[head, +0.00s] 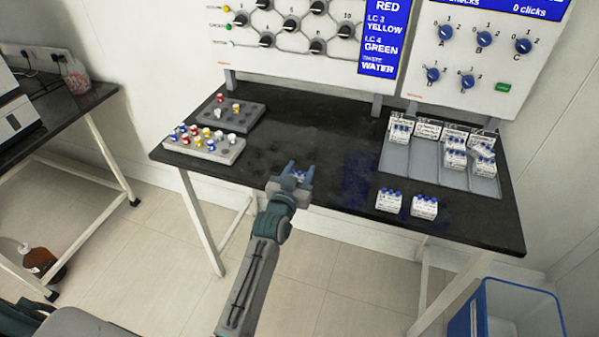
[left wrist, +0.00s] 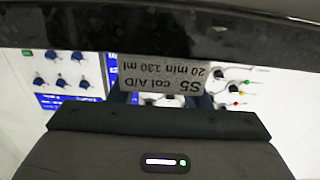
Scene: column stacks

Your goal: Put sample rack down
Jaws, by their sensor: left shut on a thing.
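My left gripper (head: 298,171) is over the front part of the black bench (head: 325,150), near its front edge. It is shut on a sample rack (head: 300,175), mostly hidden by the jaws, with blue caps just showing. In the left wrist view the held rack's grey label (left wrist: 163,74) appears upside down and reads S5, col A/D, 20 min, 130 ml. I cannot tell whether the rack touches the bench. Two white racks with blue caps, one (head: 389,201) and another (head: 424,207), stand to the right near the front edge. My right gripper is not in view.
A grey divided tray (head: 395,158) with several racks is at the bench's right. Two grey holders with coloured caps, front (head: 207,152) and rear (head: 250,121), are at the left. Bench between them is clear. A blue bin (head: 483,310) stands on the floor at right.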

